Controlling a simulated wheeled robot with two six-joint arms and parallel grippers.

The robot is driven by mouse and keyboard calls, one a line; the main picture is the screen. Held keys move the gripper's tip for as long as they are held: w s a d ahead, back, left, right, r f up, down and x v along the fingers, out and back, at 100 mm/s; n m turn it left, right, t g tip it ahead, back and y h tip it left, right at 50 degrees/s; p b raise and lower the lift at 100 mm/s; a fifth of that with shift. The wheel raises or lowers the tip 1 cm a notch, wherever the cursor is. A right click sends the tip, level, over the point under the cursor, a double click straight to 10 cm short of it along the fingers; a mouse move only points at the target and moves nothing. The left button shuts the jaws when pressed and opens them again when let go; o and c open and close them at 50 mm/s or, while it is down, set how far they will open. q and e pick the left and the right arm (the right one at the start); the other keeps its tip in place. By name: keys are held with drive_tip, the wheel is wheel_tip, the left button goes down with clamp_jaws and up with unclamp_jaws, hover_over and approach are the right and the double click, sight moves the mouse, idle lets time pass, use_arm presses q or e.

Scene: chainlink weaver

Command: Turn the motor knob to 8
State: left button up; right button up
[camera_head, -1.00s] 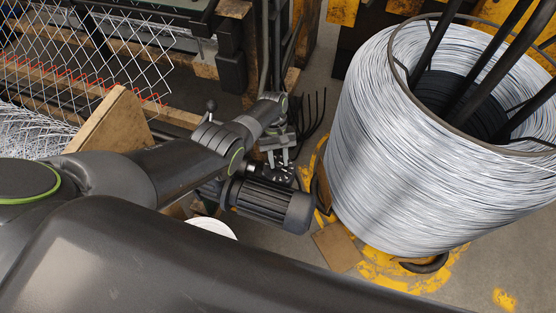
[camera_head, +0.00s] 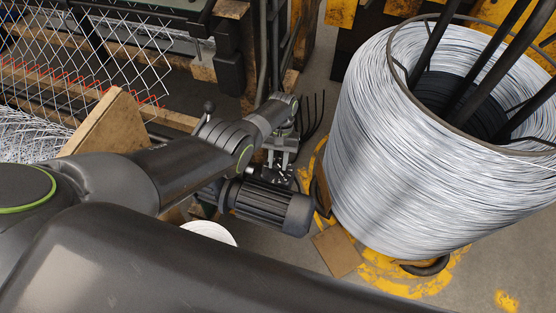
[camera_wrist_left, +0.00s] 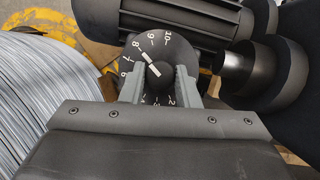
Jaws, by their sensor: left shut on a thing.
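The motor (camera_head: 265,206) is a dark ribbed cylinder below my left wrist in the head view; it also fills the top of the left wrist view (camera_wrist_left: 185,18). Beside it, the left wrist view shows a round black dial (camera_wrist_left: 167,52) with white numbers around its rim. The black motor knob (camera_wrist_left: 159,75) sits at the dial's middle. Its white pointer line slants up and left, toward about the 8. My left gripper (camera_wrist_left: 159,79) has one finger on each side of the knob and is shut on it. In the head view the left gripper (camera_head: 279,158) is small and the knob is hard to make out.
A large coil of silver wire (camera_head: 400,150) stands close to the right of the motor. Wire mesh (camera_head: 90,50) and a wooden block (camera_head: 105,125) lie to the left. A flat brown piece (camera_head: 337,250) lies on the floor, with bare floor at lower right.

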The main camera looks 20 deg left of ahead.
use_arm(q)
drive_tip(key=o, duration=1)
drive_tip(key=shift+c, duration=0.2)
drive_tip(key=d+p+v, duration=0.1)
drive_tip(key=p+v, duration=0.1)
drive_tip(key=v, duration=1.5)
drive_tip(key=shift+a+r, duration=0.25)
drive_tip(key=shift+a, duration=0.2)
